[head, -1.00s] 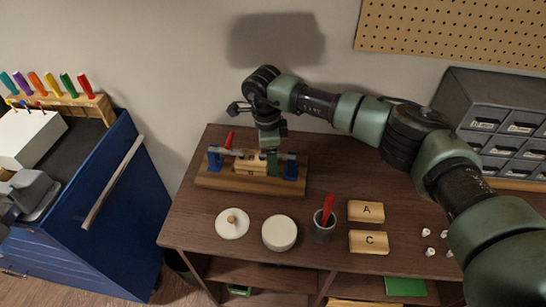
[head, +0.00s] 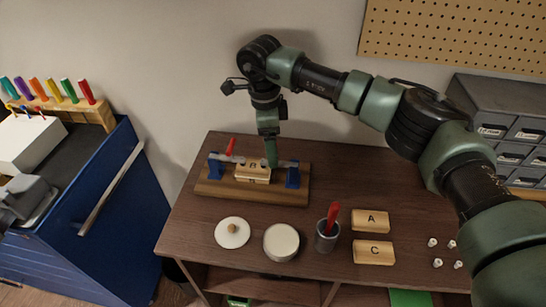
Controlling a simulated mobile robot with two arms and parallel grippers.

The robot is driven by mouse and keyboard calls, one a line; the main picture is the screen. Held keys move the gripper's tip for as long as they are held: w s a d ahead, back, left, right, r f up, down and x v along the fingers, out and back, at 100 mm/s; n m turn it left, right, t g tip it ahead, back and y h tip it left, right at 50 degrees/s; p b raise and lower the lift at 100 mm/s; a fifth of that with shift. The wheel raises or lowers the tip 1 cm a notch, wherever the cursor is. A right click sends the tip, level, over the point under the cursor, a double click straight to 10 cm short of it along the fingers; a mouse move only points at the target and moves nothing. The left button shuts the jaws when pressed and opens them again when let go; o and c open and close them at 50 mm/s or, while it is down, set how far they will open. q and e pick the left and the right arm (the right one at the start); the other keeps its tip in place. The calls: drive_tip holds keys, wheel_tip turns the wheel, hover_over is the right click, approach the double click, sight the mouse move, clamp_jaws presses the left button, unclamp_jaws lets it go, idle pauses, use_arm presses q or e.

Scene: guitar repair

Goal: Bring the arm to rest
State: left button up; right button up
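My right arm reaches in from the right side of the head view. Its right gripper (head: 271,155) points down just over the clamp fixture (head: 212,188), a wooden base with blue end posts and grey bars. Two pale wooden blocks (head: 253,178) with letters sit between the posts, one behind the other. The gripper's tip lies close to the right end of these blocks; I cannot tell whether it touches anything. Only one green finger shows clearly, so its opening is unclear. My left gripper is not in view.
On the brown table (head: 190,220) are a white lid (head: 232,233), a round white pot (head: 281,243), a grey cup (head: 326,238) with a red tool, block A (head: 370,221), block C (head: 373,253) and several small white pieces. Grey drawers (head: 500,120) stand at the right, a blue cabinet (head: 85,220) left.

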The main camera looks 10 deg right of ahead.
drive_tip(key=shift+r, duration=0.3)
